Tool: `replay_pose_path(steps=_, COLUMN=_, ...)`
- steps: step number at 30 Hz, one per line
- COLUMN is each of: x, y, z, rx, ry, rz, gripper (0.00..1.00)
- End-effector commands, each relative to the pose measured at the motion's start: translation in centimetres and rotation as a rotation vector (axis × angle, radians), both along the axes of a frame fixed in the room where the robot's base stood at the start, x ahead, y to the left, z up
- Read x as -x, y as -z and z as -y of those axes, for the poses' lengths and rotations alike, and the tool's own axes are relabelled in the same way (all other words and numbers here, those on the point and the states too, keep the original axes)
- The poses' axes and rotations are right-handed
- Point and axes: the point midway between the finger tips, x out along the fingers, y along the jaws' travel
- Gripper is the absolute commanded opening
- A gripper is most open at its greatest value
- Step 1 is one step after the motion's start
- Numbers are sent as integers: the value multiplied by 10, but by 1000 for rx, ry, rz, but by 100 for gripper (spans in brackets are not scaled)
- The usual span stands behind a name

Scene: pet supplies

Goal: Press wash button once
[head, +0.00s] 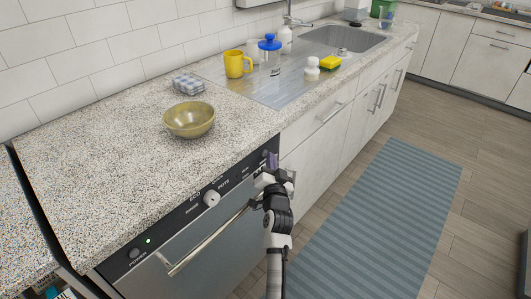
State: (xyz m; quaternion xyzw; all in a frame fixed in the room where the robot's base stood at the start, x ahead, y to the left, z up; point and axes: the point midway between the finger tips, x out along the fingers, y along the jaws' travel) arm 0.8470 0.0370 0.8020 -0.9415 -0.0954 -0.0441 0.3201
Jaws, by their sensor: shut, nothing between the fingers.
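The dishwasher's black control panel (180,220) runs under the counter edge, with a round silver knob (211,198) in its middle and a small lit green light (148,240) toward its left end. My gripper (271,159) is shut and empty, with its fingertips at the right end of this panel. I cannot tell whether they touch it. The wash button cannot be made out; my gripper covers part of the panel's right end. Small white lettering on the panel is mostly too small to read.
A silver door handle (205,246) sticks out below the panel, close to my arm. A yellow-green bowl (189,119) stands on the speckled counter (110,150) above. A striped blue mat (385,220) lies on the open floor to the right.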

Motion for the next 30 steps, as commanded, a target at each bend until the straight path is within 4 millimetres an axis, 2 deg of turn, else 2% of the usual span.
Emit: replay_pose_path(steps=30, x=-5, y=0, z=-6, rx=1, ry=1, rz=0, gripper=0)
